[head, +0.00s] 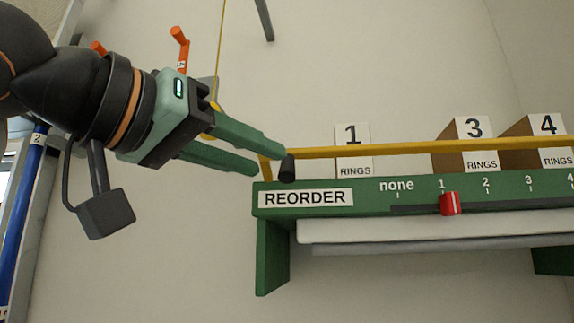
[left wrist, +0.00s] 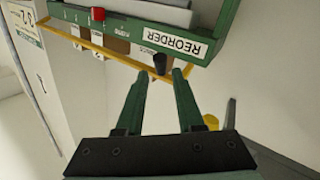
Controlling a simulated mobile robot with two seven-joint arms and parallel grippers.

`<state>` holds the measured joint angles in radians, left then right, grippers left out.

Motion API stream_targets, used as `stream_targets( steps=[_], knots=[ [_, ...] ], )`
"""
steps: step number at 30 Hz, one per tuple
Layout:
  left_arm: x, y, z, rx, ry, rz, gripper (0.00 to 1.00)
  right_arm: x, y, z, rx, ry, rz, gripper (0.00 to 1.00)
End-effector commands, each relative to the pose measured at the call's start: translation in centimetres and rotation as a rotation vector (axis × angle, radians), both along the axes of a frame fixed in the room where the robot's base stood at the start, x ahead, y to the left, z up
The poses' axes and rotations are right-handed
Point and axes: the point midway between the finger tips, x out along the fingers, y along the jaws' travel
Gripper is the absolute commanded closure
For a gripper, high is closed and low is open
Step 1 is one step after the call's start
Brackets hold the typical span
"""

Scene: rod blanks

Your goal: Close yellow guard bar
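The yellow guard bar (head: 400,148) runs nearly level in front of the number cards above the green shelf, and it also shows in the left wrist view (left wrist: 95,45). A black knob (head: 287,168) is at its left end, near a short yellow post (head: 265,170). My left gripper (head: 268,160) is open, with its fingertips close to the knob. In the left wrist view the knob (left wrist: 160,64) appears just past the gap between the empty fingers (left wrist: 160,74). I cannot tell whether a finger touches it. My right gripper is not in view.
The green shelf front (head: 330,210) carries a REORDER label and a red slider (head: 450,204) near 1. Cards for 1, 3 and 4 rings stand behind the bar. Orange pegs (head: 180,37) and a blue rod (head: 22,215) are at the left. The wall below my gripper is bare.

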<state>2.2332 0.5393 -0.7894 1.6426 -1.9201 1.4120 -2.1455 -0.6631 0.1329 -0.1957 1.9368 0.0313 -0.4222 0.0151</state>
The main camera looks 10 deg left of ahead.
Motion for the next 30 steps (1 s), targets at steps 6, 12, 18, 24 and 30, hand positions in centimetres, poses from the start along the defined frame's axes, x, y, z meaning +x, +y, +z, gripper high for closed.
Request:
stream_targets(
  steps=[6,12,18,24,30],
  knots=[
    [3.5,-2.1,0.0,0.000,0.004,-0.002,0.63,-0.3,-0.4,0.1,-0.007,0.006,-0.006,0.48],
    [5.1,-3.0,0.0,-0.001,0.003,-0.001,0.63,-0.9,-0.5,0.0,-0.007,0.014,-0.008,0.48],
    [5.4,-3.1,0.0,-0.001,0.002,0.001,0.63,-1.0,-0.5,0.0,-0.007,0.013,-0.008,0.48],
    [5.4,-3.1,0.0,-0.001,0.002,0.000,0.71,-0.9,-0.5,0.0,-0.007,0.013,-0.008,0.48],
    [5.3,-3.1,0.0,-0.001,0.002,0.000,0.94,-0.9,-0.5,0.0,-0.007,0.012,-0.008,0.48]
  ],
)
